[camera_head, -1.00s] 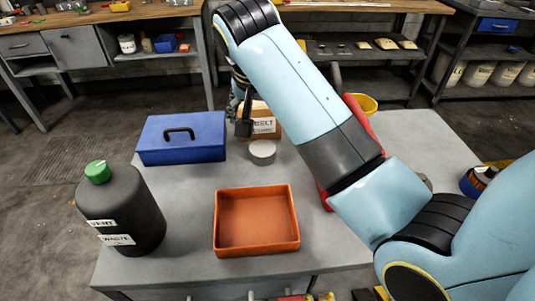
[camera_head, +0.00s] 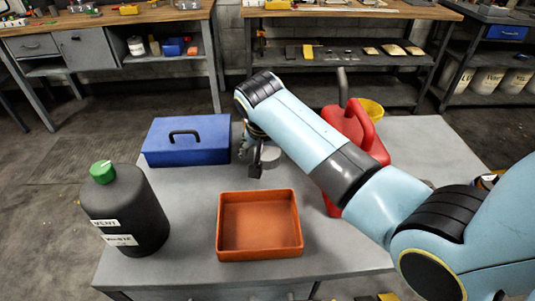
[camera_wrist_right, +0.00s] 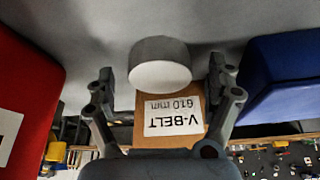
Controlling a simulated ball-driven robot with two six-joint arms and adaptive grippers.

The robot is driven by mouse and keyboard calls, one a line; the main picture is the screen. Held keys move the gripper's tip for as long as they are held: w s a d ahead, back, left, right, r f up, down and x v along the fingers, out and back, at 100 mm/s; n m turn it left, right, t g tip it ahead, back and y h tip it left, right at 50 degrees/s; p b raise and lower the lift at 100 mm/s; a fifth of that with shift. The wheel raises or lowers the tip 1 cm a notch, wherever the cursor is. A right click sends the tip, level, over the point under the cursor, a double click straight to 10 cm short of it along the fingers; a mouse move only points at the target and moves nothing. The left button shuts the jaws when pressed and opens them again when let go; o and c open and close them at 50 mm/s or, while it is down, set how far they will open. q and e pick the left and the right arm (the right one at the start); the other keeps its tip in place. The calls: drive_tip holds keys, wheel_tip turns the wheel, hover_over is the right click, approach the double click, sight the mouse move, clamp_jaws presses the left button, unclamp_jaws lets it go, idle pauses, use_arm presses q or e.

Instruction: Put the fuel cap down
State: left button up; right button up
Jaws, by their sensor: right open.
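A pale grey, short round piece (camera_head: 271,154), which looks like the fuel cap, sits on the grey table behind the orange tray. In the right wrist view the same piece (camera_wrist_right: 160,64) lies between the two fingers, with a gap on each side. My right gripper (camera_head: 258,162) is open and low at this piece, partly covering it in the head view. The right wrist view also shows the open fingers (camera_wrist_right: 161,70). The red fuel can (camera_head: 362,132) stands to the right, partly behind my right arm. My left gripper is not in view.
A cardboard V-belt box (camera_wrist_right: 150,102) stands close to the grey piece. A blue toolbox (camera_head: 190,128), an empty orange tray (camera_head: 259,251) and a dark bottle with a green cap (camera_head: 128,215) share the table. Bare tabletop lies between toolbox and tray.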

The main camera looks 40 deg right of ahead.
drive_tip(key=c, duration=1.4)
